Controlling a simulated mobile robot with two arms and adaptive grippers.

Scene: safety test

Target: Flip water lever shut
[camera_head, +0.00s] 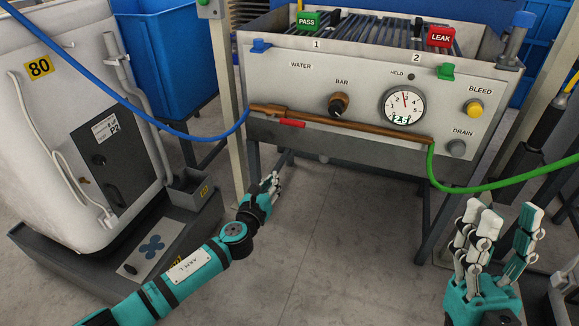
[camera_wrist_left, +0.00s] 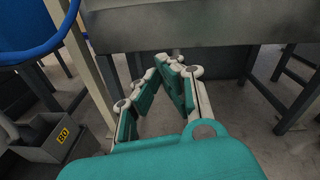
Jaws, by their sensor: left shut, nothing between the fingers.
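A grey test panel (camera_head: 350,75) carries the label WATER (camera_head: 301,65) at its upper left. A red lever (camera_head: 291,122) lies along the copper pipe (camera_head: 345,125) below this label; a blue handle (camera_head: 260,46) sits at the panel's top left corner. I cannot tell for sure which one is the water lever. My left gripper (camera_head: 272,183) is shut and empty, below the pipe's left end and apart from it. In the left wrist view the left gripper's fingertips (camera_wrist_left: 174,63) meet in front of the panel's underside. My right gripper (camera_head: 502,215) is open and empty at the lower right.
A blue hose (camera_head: 190,135) joins the pipe's left end and a green hose (camera_head: 500,183) its right end. The panel also has a gauge (camera_head: 404,105), a BAR knob (camera_head: 339,104) and a yellow button (camera_head: 473,109). A white tank (camera_head: 65,60) stands left. The floor between my arms is clear.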

